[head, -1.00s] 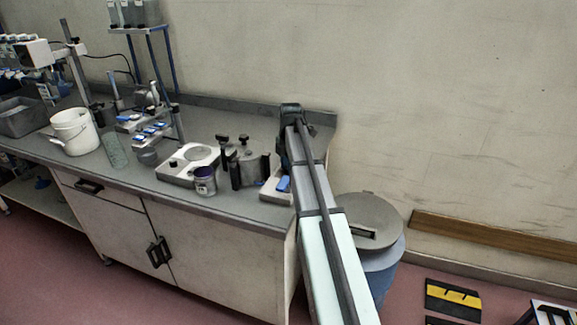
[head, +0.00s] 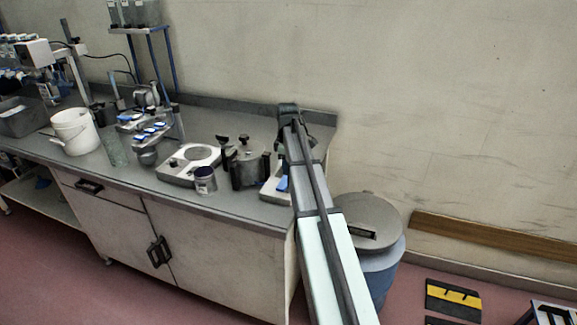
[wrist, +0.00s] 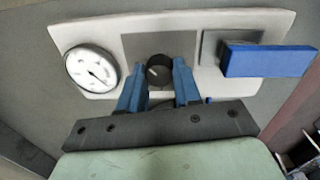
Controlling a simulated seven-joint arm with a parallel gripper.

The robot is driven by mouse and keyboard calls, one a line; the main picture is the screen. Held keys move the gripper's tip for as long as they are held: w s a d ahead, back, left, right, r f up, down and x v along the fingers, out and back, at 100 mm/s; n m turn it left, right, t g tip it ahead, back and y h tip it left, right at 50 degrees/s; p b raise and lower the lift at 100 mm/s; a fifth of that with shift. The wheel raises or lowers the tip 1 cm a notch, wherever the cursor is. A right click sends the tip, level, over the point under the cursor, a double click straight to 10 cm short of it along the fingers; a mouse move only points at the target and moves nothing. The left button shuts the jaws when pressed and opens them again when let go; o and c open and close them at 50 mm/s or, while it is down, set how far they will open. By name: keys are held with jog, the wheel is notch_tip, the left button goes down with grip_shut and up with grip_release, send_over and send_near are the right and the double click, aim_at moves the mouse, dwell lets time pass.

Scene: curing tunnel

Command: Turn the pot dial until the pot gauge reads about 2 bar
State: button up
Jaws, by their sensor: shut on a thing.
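In the wrist view a white panel (wrist: 190,22) carries a round white gauge (wrist: 92,68) on its left and a black dial (wrist: 159,72) in the middle. The gauge needle points to the lower right; its numbers are too small to read. The dial has a pale mark on its face. My gripper (wrist: 158,68) has its two blue fingers on either side of the dial and is shut on it.
A blue lever (wrist: 268,60) stands out on the panel's right, close to my right finger. In the head view a metal pot with black clamps (head: 248,170) and a small jar (head: 205,181) stand left of the panel. A lidded blue bin (head: 380,262) stands right of the bench.

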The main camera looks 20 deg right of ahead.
jog(key=m, duration=0.7)
jog(key=shift+w, duration=0.1)
jog(key=m, duration=0.6)
jog(key=shift+m+g, duration=0.3)
jog(key=shift+m, duration=0.1)
jog(key=o, duration=1.1)
jog(key=shift+c, duration=0.2)
jog(key=shift+r, duration=0.1)
notch_tip(320, 180, up, 14)
jog(key=shift+a+f, duration=0.2)
jog(key=shift+a, duration=0.15)
jog(key=shift+w, duration=0.1)
